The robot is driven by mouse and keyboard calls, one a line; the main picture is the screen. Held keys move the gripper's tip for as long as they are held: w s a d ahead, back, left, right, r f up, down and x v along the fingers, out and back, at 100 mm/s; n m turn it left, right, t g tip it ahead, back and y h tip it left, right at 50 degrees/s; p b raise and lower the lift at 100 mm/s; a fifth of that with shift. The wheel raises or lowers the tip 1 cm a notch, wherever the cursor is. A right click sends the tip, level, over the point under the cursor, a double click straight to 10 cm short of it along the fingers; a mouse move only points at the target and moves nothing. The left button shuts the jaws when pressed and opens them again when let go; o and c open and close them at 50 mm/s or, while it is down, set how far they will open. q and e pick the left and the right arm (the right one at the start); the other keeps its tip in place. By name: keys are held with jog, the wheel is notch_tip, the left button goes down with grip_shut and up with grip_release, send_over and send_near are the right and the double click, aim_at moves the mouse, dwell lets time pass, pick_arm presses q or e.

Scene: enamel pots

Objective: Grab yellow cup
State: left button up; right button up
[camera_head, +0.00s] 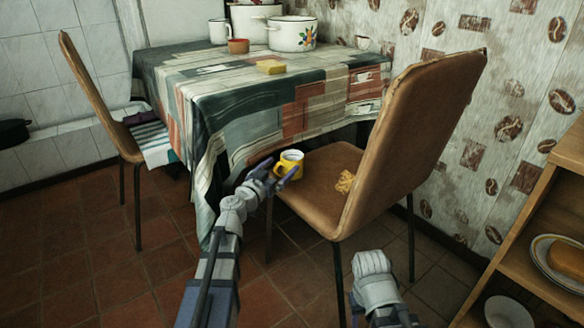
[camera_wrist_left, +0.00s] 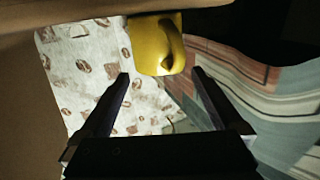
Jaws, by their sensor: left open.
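A yellow cup (camera_head: 290,166) with a white inside stands upright on the seat of the brown chair (camera_head: 318,180), near the table side. My left gripper (camera_head: 275,172) is at the cup's left side with its jaws open and nothing between them that I can make out in the head view. In the left wrist view the cup (camera_wrist_left: 157,45) is just beyond the two fingertips (camera_wrist_left: 160,78), between their lines, with its handle on the right side of its body. My right arm ends low in the head view at a grey part; its fingers are not visible.
The table (camera_head: 240,110) with a patchwork cloth is behind the cup and holds pots, a mug and a yellow sponge (camera_head: 270,67). The chair's backrest (camera_head: 415,140) rises right of the cup. A crumpled yellow-brown thing (camera_head: 345,182) lies on the seat. A wooden shelf (camera_head: 540,250) is at right.

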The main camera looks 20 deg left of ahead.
aim_at(291, 157)
pick_arm(q)
jog(key=shift+x, duration=3.4)
jog(key=shift+r, duration=0.15)
jog(key=c, duration=1.3)
